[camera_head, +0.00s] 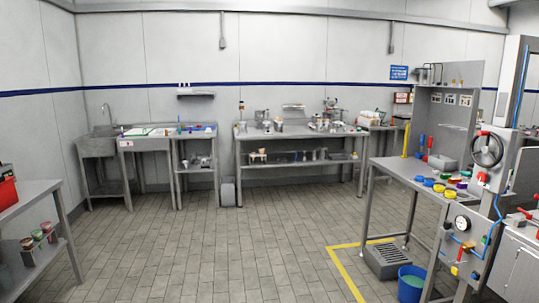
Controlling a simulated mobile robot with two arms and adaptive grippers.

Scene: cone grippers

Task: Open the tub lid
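Neither of my grippers shows in the head view. I cannot tell for sure which thing is the tub. Small round coloured items, possibly lids or tubs, lie on the grey workbench (393,166) at the right: a blue one (419,179), a yellow one (439,188) and others. Small tub-like containers (37,235) stand on the lower shelf of the table at the left. They are too small to tell whether their lids are shut.
A blue bucket (411,284) stands on the floor by a grey grated step (388,260). A sink (101,145) and a cluttered steel table (295,134) line the back wall. A machine with a handwheel (487,149) is at right. The tiled floor in the middle is clear.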

